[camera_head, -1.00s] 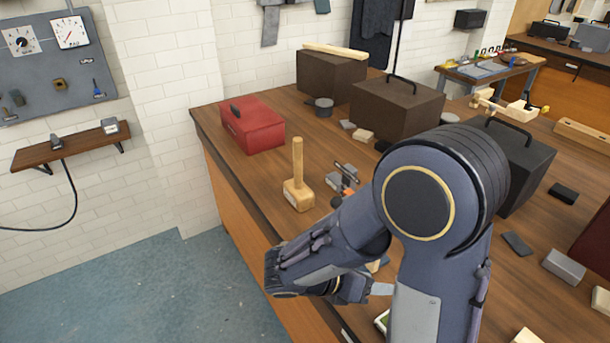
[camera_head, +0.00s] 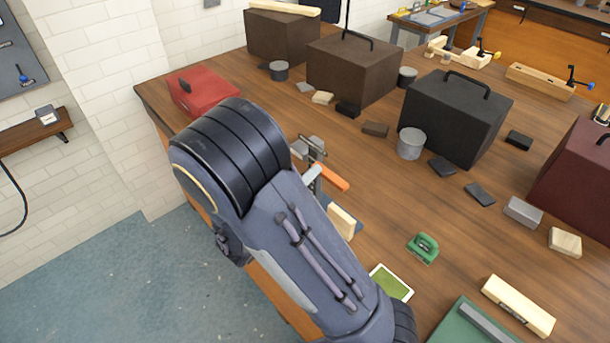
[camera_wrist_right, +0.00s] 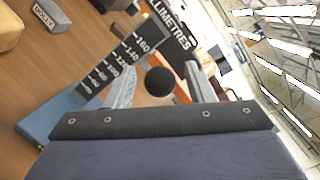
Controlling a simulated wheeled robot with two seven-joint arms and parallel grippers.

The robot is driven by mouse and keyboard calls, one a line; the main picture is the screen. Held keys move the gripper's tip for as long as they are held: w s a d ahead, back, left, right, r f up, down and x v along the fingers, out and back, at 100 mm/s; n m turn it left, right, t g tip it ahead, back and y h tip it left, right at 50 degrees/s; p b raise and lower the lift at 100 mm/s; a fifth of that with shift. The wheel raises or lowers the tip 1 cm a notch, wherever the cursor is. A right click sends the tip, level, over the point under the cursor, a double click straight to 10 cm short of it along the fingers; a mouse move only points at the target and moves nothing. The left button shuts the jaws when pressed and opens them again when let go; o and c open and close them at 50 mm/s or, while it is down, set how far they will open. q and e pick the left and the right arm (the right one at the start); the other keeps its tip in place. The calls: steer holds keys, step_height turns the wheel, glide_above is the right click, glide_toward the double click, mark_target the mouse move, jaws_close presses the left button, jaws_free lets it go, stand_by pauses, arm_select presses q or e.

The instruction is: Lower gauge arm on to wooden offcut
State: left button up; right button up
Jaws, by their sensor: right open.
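The gauge shows in the head view as an orange arm (camera_head: 331,176) above a blue base (camera_head: 356,229), partly behind my right arm. The pale wooden offcut (camera_head: 342,220) stands at the blue base. In the right wrist view, the gauge's black millimetre scale (camera_wrist_right: 124,62) rises from its blue base (camera_wrist_right: 52,117). My right gripper (camera_wrist_right: 158,83) is open, with its two grey fingers on either side of a round black knob (camera_wrist_right: 159,82). Contact with the knob cannot be told. A bit of orange arm (camera_wrist_right: 182,97) shows behind it. My left gripper is not in view.
A red box (camera_head: 202,92) stands at the far left of the bench. A green tool (camera_head: 423,248), a white-edged tablet (camera_head: 391,282) and a wooden block (camera_head: 518,305) lie nearer. Dark boxes (camera_head: 352,74) line the back.

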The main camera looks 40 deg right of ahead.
steer(key=shift+d, duration=0.15)
jaws_close()
step_height(320, 180, down, 8)
steer(key=b, duration=0.4)
steer(key=shift+f, duration=0.25)
jaws_free()
